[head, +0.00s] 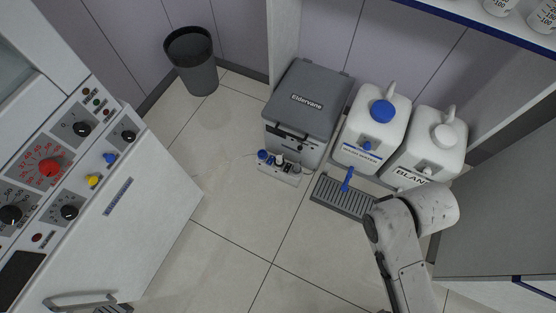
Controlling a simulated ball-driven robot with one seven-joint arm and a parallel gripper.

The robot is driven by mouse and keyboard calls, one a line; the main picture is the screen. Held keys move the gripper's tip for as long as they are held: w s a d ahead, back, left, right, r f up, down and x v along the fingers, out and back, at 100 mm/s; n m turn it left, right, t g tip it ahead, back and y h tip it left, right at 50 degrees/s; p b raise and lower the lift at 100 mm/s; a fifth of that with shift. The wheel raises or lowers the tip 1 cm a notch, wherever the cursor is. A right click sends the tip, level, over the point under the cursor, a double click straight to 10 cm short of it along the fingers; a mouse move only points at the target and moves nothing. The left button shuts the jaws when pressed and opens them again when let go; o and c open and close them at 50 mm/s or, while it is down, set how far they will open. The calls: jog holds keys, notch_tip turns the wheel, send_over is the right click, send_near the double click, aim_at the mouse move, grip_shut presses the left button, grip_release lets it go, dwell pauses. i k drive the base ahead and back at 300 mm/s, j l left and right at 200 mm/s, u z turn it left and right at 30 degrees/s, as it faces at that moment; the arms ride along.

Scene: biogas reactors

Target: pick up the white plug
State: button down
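A small pale holder (284,179) stands on the floor against the front of the grey Eldervane box (309,100). Several small plugs stand in it in a row. A white plug (279,160) is near the middle, with blue ones to its left and a dark one to its right. They are small in the head view, so their shape is hard to tell. My arm reaches up from the lower right and bends in front of the white jugs. My gripper does not show.
A jug with a blue cap (373,127) and a jug with a white cap (434,146) stand right of the box. A slotted drip tray (343,198) lies before them. A dark bin (195,66) is at the back; a control cabinet (110,211) fills the left. The middle floor is clear.

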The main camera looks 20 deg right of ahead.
aim_at(279, 159)
jog(key=i+j+z, duration=0.15)
jog(key=i+j, duration=0.15)
jog(key=i, duration=0.2)
jog(key=i+j+z, duration=0.15)
jog(key=i+j, duration=0.25)
jog(key=i, duration=0.1)
